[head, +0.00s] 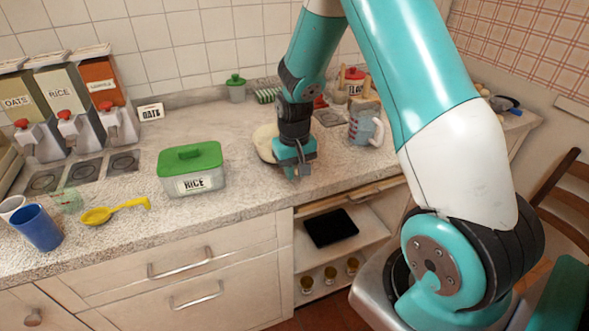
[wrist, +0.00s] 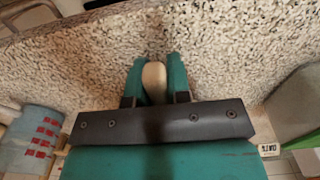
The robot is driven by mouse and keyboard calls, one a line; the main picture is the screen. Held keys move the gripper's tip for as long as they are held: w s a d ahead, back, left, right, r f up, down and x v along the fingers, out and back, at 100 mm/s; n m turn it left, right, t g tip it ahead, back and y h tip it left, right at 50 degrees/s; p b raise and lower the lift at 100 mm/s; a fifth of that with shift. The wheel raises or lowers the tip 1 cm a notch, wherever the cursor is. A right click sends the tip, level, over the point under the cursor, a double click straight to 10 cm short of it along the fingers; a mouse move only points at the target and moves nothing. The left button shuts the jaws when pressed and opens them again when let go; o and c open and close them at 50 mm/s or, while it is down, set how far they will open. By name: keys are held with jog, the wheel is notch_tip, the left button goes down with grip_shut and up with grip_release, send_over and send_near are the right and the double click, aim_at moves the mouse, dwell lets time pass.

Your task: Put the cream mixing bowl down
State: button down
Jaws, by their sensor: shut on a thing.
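The cream mixing bowl (head: 264,143) shows in the head view at the counter's middle, partly hidden behind my gripper (head: 293,172). In the wrist view, a cream piece of the bowl (wrist: 154,82) sits between the two teal fingers of my gripper (wrist: 155,68). My gripper is shut on it. The bowl is low over or on the speckled counter (head: 235,215); I cannot tell whether it touches. Most of the bowl is hidden in the wrist view.
A rice box with a green lid (head: 191,168) stands left of my gripper. An open shelf (head: 345,250) is below the counter edge.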

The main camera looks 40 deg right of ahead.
jog(key=c, duration=1.1)
grip_release()
jog(key=shift+f, duration=0.1)
jog(key=shift+r, duration=0.45)
jog(key=r, duration=0.4)
jog(key=r+b, duration=0.1)
jog(key=r, duration=0.6)
jog(key=shift+s+a+r, duration=0.1)
jog(key=shift+a+r, duration=0.2)
jog(key=s+a+r+n+y, duration=0.1)
jog(key=s+a+r+n, duration=0.1)
jog(key=s+a, duration=0.5)
jog(key=s+a+r+n+y, duration=0.1)
jog(key=s+a+r+n, duration=0.2)
jog(key=s+a+n, duration=0.2)
jog(key=s+a+r+n+y, duration=0.2)
jog(key=s+a+r+n, duration=0.1)
jog(key=s+a, duration=0.6)
jog(key=shift+s+a, duration=0.4)
jog(key=shift+s, duration=0.15)
